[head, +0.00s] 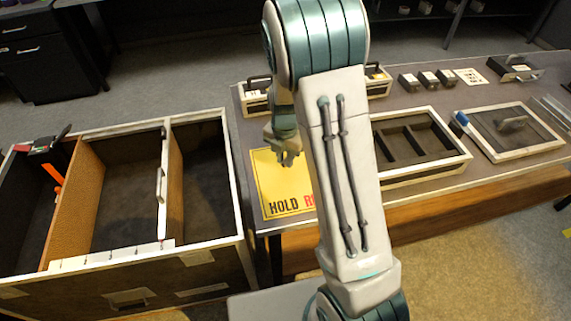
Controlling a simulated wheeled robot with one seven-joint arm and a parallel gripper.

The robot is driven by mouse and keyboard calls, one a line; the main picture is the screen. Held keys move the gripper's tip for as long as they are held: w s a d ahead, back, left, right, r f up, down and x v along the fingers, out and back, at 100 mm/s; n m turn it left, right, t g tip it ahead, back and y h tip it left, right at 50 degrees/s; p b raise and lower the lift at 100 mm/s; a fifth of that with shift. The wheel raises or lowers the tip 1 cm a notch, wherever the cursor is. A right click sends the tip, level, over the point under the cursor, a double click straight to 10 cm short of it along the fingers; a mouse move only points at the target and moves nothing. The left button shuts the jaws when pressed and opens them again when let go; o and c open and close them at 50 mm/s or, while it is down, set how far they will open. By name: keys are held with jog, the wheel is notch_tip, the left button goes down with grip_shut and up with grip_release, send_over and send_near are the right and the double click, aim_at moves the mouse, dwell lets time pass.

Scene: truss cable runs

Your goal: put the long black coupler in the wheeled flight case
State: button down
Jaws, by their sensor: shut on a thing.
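The wheeled flight case (75,297) stands at the left, open at the top, with dividers splitting its inside into compartments; its wheels are not in view. My gripper (287,158) is above the yellow sign on the table, to the right of the case, pointing down. It is small in the picture and partly behind my arm. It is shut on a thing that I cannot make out. I cannot single out the long black coupler in this view. Several small dark blocks (428,79) stand at the back of the table.
The yellow sign (268,180) lies on the table's left end. A white-rimmed divided tray (425,172) and a framed panel (512,130) with a grey handle lie to the right. A long case (257,104) stands behind my gripper. The flight case's middle compartment (125,205) looks clear.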

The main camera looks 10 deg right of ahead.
aim_at(285, 161)
jog(key=shift+f, duration=1.8)
jog(key=shift+f, duration=0.1)
jog(key=c, duration=1.3)
grip_release()
